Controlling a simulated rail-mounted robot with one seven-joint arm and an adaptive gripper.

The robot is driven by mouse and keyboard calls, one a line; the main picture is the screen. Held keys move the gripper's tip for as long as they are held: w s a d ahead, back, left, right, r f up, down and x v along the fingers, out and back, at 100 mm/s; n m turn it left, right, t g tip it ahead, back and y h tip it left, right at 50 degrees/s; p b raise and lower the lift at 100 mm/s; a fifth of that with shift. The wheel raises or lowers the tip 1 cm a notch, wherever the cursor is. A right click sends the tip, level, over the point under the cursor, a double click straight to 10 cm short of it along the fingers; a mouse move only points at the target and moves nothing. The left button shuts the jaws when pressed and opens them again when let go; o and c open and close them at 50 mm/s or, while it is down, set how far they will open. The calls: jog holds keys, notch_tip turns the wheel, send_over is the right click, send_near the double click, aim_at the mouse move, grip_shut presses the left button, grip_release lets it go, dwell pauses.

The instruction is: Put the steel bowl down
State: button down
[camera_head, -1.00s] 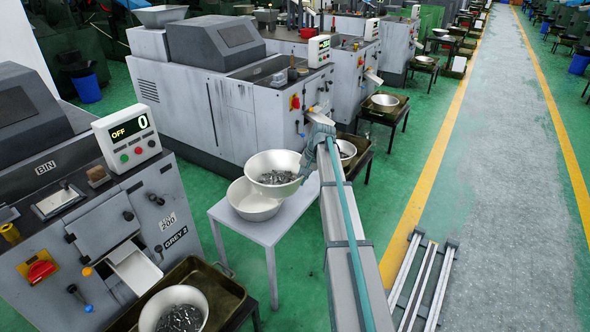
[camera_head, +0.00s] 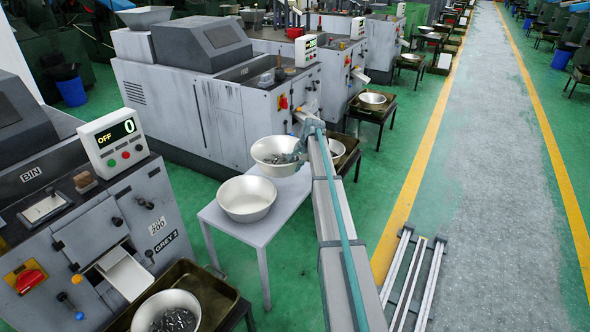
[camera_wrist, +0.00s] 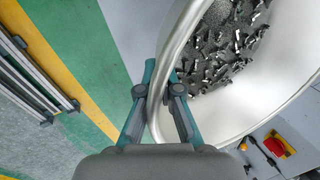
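My gripper (camera_wrist: 163,90) is shut on the rim of a steel bowl (camera_wrist: 246,97), with one finger on each side of the wall. Dark small metal parts lie inside this bowl. In the head view the held bowl (camera_head: 268,147) is at the far end of the white table (camera_head: 262,231), just behind a second, empty steel bowl (camera_head: 246,200) that stands on the table. I cannot tell whether the held bowl touches the tabletop. In the head view my gripper (camera_head: 303,146) is partly hidden by the bowl and my arm.
A grey machine (camera_head: 215,105) stands behind the table, and a machine with an OFF display (camera_head: 112,137) is at left. Another bowl of parts (camera_head: 168,312) sits in a tray at the lower left. Metal rails (camera_head: 412,280) lie on the floor at right.

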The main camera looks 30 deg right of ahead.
jog(key=w+d, duration=0.1)
jog(key=w+d+f, duration=0.1)
jog(key=w, duration=0.1)
jog(key=w+d+f, duration=0.1)
jog(key=shift+w, duration=0.4)
jog(key=f, duration=0.1)
jog(key=w+d+f, duration=0.1)
jog(key=w+f, duration=0.1)
jog(key=shift+w+d+f, duration=0.1)
jog(key=shift+d+f, duration=0.05)
jog(key=shift+d, duration=0.1)
jog(key=shift+w+d+f, duration=0.3)
jog(key=shift+w+f, duration=0.15)
jog(key=shift+f, duration=0.25)
jog(key=shift+w+d+f+b, duration=0.1)
jog(key=shift+w+f, duration=0.05)
jog(key=shift+f, duration=0.6)
jog(key=shift+w+d+f+b, duration=0.1)
jog(key=shift+w+f, duration=0.05)
jog(key=shift+f, duration=0.55)
jog(key=shift+w+d+f+b, duration=0.1)
jog(key=shift+w+f, duration=0.05)
jog(key=shift+f, duration=0.6)
jog(key=c, duration=1.8)
grip_release()
jog(key=shift+f, duration=0.2)
jog(key=o, duration=0.5)
jog(key=shift+s, duration=0.1)
jog(key=shift+r, duration=0.2)
